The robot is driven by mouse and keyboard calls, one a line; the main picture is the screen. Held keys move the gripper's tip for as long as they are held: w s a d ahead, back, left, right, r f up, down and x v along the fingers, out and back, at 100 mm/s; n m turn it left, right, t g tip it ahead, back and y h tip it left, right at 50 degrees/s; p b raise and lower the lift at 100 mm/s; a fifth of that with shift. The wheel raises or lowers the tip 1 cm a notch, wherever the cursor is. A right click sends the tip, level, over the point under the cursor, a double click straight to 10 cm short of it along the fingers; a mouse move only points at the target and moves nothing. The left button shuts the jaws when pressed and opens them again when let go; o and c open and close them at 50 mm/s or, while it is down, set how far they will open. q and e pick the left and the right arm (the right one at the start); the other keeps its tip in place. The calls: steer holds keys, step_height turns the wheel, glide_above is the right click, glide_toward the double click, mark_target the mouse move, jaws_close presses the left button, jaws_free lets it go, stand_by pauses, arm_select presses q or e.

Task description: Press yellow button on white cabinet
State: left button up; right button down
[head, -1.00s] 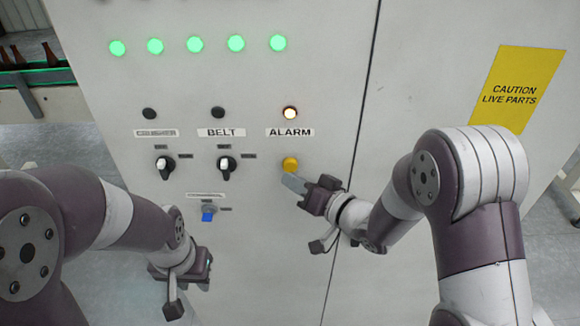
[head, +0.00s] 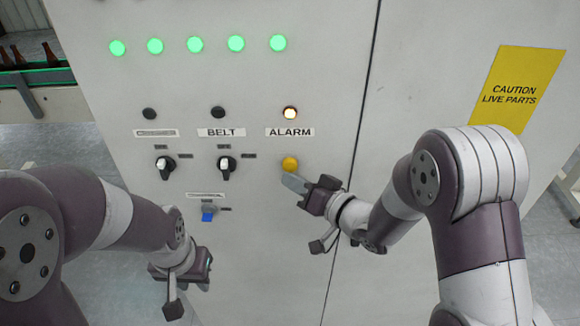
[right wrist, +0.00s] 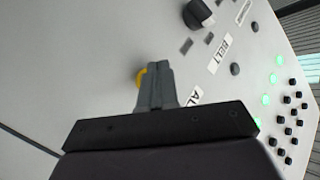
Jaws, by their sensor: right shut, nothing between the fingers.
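The yellow button (head: 290,164) is on the white cabinet (head: 330,90), below the ALARM label (head: 290,132) and a lit lamp (head: 290,113). My right gripper (head: 286,178) is shut and empty, its fingertips just below the button in the head view. In the right wrist view the shut fingers (right wrist: 155,75) cover most of the button, and only a yellow edge (right wrist: 139,76) shows. I cannot tell whether the tips touch it. My left gripper (head: 207,268) is low on the left in front of the cabinet; its fingers are not clear.
Several green lamps (head: 195,44) line the top. A yellow caution sign (head: 515,88) is on the right. Brown bottles (head: 48,53) stand far left.

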steer(key=shift+w, duration=0.15)
steer(key=shift+w, duration=0.3)
steer(key=shift+w, duration=0.4)
stand_by(0.7)
steer(key=shift+s, duration=0.85)
steer(key=s, duration=0.5)
stand_by(0.9)
